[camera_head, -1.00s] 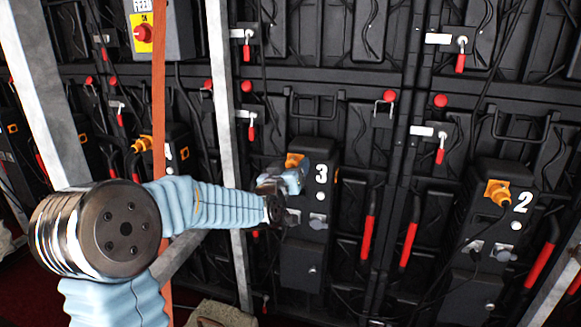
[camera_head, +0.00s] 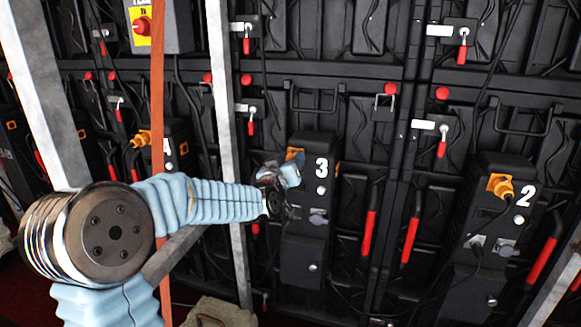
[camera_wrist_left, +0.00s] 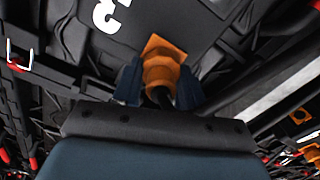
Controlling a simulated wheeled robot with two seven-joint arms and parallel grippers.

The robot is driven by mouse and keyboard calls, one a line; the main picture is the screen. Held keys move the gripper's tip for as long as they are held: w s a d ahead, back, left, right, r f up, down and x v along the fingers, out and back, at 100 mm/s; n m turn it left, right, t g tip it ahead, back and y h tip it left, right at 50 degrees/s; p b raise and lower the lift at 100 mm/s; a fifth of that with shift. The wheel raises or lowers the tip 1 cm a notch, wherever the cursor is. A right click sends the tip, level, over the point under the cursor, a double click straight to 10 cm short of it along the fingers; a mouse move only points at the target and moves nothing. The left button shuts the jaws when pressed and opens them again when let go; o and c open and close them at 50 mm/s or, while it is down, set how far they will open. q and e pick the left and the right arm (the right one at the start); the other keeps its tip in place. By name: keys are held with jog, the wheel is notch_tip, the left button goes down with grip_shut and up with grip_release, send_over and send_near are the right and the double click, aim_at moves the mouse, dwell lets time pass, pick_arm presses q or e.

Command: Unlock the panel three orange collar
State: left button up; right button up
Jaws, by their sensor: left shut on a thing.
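Panel three (camera_head: 311,222) is a black box with a white 3, right of centre in the head view. Its orange collar (camera_wrist_left: 165,73) shows in the left wrist view, on a square orange socket plate with a black cable below it. In the head view only a bit of orange plate (camera_head: 295,154) shows above my gripper. My left gripper (camera_head: 279,176) is at this connector, its dark blue fingers (camera_wrist_left: 158,90) on either side of the collar and shut on it. The gripper and wrist hide most of the collar in the head view. My right gripper is not in view.
Panel two (camera_head: 497,215) with its orange connector (camera_head: 501,188) stands to the right. A grey upright post (camera_head: 229,150) and an orange strap (camera_head: 158,90) stand near my left arm. Red-handled latches and loose black cables cover the wall.

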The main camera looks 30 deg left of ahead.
pick_arm(q)
jog(key=n+b, duration=0.1)
jog(key=b, duration=0.1)
jog(key=n+b, duration=0.3)
jog(key=b, duration=0.1)
jog(key=shift+a+f+n, duration=0.1)
jog(key=shift+f+n, duration=0.2)
jog(key=shift+n, duration=0.1)
jog(key=shift+r+n+b, duration=0.15)
jog(key=shift+n+b, duration=1.05)
jog(key=shift+n, duration=0.2)
jog(key=o, duration=1.1)
jog(key=shift+c, duration=0.2)
jog(key=shift+s, duration=0.1)
jog(key=p+v, duration=0.1)
jog(key=v, duration=1.2)
jog(key=shift+s, duration=0.35)
